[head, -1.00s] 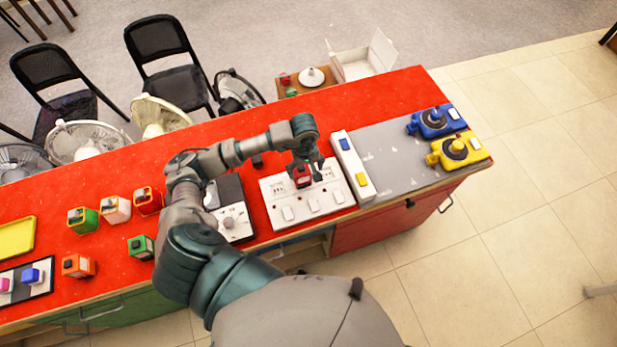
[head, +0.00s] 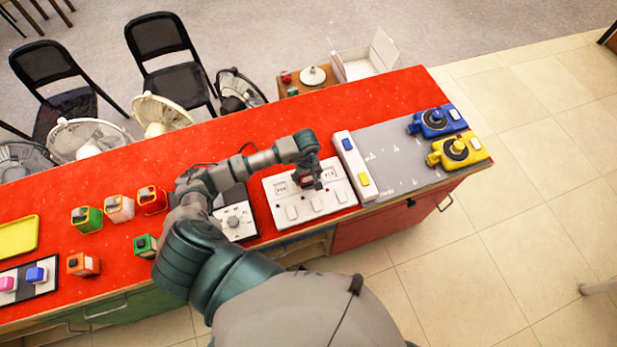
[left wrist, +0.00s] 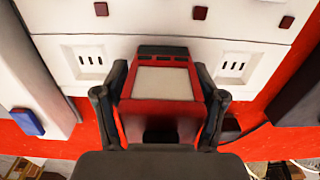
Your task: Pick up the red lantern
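A red lantern (head: 303,180) with a pale face is at the white socket panel (head: 331,197), mostly hidden by my left gripper (head: 310,178) in the head view. In the left wrist view the lantern (left wrist: 162,84) fills the space between the two dark fingers (left wrist: 162,98), which press against its sides. My left gripper is shut on it. I cannot tell whether its base touches the panel. Another red lantern-like block (head: 151,200) stands on the red counter to the left. My right gripper is not in view.
The red counter (head: 245,115) also holds green, white and orange blocks, a yellow tray (head: 18,237), a dial panel (head: 236,221) and a switch strip (head: 353,166). Blue (head: 437,121) and yellow (head: 458,152) devices stand on the grey mat at right. Fans and chairs stand behind.

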